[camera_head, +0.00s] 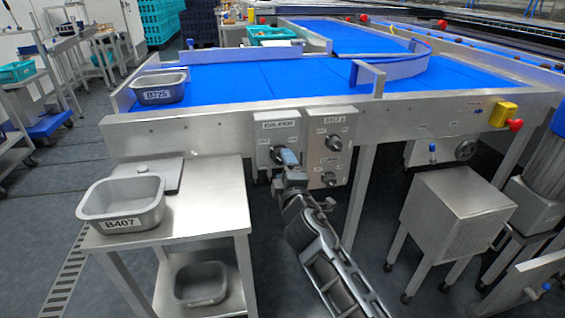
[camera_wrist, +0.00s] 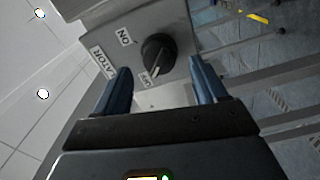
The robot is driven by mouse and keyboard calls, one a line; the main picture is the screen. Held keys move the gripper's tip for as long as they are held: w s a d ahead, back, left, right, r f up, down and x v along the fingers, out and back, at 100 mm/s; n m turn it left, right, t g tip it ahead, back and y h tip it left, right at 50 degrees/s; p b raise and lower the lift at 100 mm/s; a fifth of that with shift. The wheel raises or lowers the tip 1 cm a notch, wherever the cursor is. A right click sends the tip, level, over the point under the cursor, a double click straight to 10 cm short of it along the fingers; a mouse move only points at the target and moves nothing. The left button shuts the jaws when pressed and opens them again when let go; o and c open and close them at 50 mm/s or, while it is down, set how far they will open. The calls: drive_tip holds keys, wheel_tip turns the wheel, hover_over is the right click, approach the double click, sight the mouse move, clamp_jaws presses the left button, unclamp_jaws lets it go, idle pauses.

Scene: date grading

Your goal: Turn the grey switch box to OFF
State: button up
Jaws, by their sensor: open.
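A pale mark shows at the knob's edge on the OFF-label side; the exact setting is hard to read. My gripper (camera_head: 289,158) is in front of the box, partly hiding it. In the wrist view its blue fingers (camera_wrist: 158,78) are open, one on each side of the knob, with visible gaps.
A second control panel (camera_head: 345,142) with several knobs is directly right of the box. A steel table (camera_head: 205,205) with a grey bin B407 (camera_head: 122,224) stands left. The blue conveyor (camera_head: 235,82) lies above; a red button on a yellow box (camera_head: 503,114) is farther right.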

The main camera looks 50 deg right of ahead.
drive_tip(key=shift+v, duration=1.75)
drive_tip(key=shift+a, duration=0.1)
